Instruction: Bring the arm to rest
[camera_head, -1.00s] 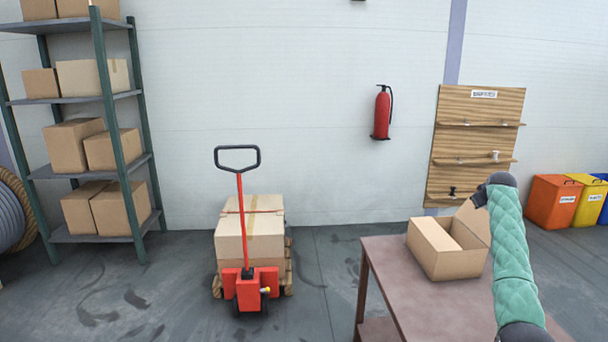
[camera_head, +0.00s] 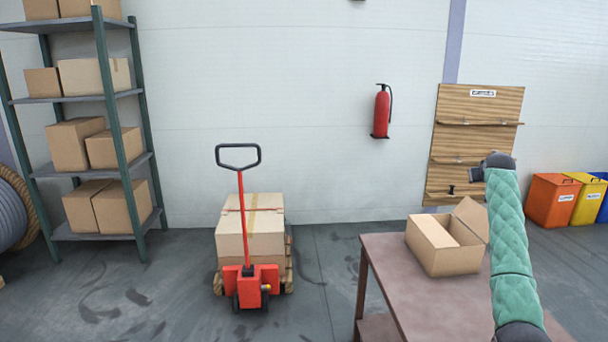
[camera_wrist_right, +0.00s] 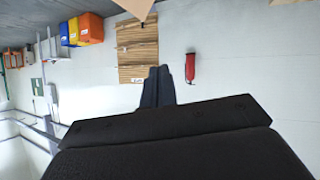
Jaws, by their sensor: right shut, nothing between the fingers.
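My right arm, with a green quilted sleeve (camera_head: 511,245), rises at the right of the head view in front of the table. Its dark right gripper (camera_head: 475,174) points left at the top, before the wooden wall board. The right wrist view shows its fingers (camera_wrist_right: 157,75) closed together with nothing between them. The gripper appears free of contact, above the open cardboard box (camera_head: 440,252). My left gripper is not in view.
The brown table (camera_head: 385,260) carries the open box. The wooden board (camera_head: 485,108) hangs behind. Coloured bins (camera_head: 552,200) stand right. The floor between jack and table is clear.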

